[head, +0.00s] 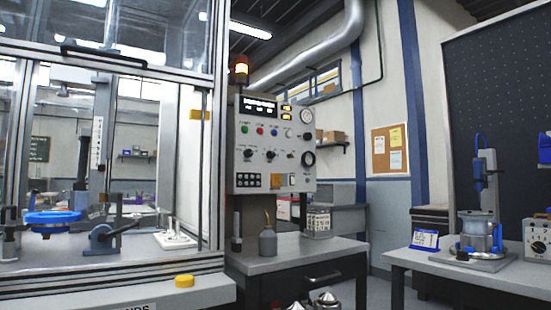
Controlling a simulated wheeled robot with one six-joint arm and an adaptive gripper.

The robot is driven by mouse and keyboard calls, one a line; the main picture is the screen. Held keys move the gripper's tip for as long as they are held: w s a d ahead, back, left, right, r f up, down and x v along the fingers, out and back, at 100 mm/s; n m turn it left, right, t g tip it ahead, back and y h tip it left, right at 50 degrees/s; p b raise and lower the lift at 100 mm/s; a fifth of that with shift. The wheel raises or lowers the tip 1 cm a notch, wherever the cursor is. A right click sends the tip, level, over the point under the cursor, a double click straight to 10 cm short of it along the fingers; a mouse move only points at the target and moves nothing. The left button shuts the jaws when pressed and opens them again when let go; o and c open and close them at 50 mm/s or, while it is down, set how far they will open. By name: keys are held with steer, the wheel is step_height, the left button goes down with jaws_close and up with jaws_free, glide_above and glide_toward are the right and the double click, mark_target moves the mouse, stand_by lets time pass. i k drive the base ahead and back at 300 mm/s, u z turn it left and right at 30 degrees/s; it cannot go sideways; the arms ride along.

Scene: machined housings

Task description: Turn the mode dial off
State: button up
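A grey control panel (272,165) stands in the middle of the head view, beside the glazed machine enclosure. A row of small dark rotary knobs sits across its middle: a left knob (248,154), a middle knob (270,155) and a right knob (290,155). The labels are too small to read, so I cannot tell which is the mode dial or where it points. Coloured buttons (260,131) sit above the knobs, under a lit display (259,106). No gripper fingers can be made out.
A grey bench (290,250) stands below the panel, holding an oil can (268,240). A yellow button (184,281) is on the enclosure's front ledge. Shiny metal parts (326,299) show at the bottom edge. A bench (400,257) at right carries a fixture. Floor shows between the benches.

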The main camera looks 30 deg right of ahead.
mark_target(248, 153)
steer(key=u, duration=0.05)
steer(key=k, duration=1.05)
steer(key=z, duration=1.35)
steer(key=i, duration=0.7)
steer(key=z, duration=0.5)
steer(key=i, duration=0.8)
steer(key=u, duration=0.8)
steer(key=i, duration=0.7)
steer(key=u, duration=0.8)
